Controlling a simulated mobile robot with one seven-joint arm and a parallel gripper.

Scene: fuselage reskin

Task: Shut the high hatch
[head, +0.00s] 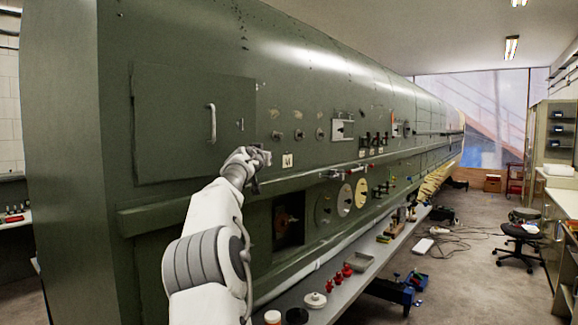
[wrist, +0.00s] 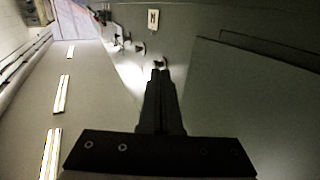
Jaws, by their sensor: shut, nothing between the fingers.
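The high hatch (head: 175,115) is a large green rectangular panel on the upper left of the fuselage side, with a pale vertical bar handle (head: 211,123). It looks flat or nearly flat against the skin; I cannot tell whether it is fully shut. In the wrist view a green panel (wrist: 250,105), probably this hatch, fills the right side, with a dark line along its upper edge. My gripper (head: 263,157) is just right of the hatch's lower right corner, apart from the handle. In the wrist view its fingers (wrist: 160,75) are together and empty.
Several knobs and switches (head: 299,134) and a white label marked M (head: 287,160) lie right of the hatch. A dark square opening (head: 289,220) is below. A grey bench (head: 345,290) with red items runs along the fuselage. The floor to the right has a stool (head: 522,232).

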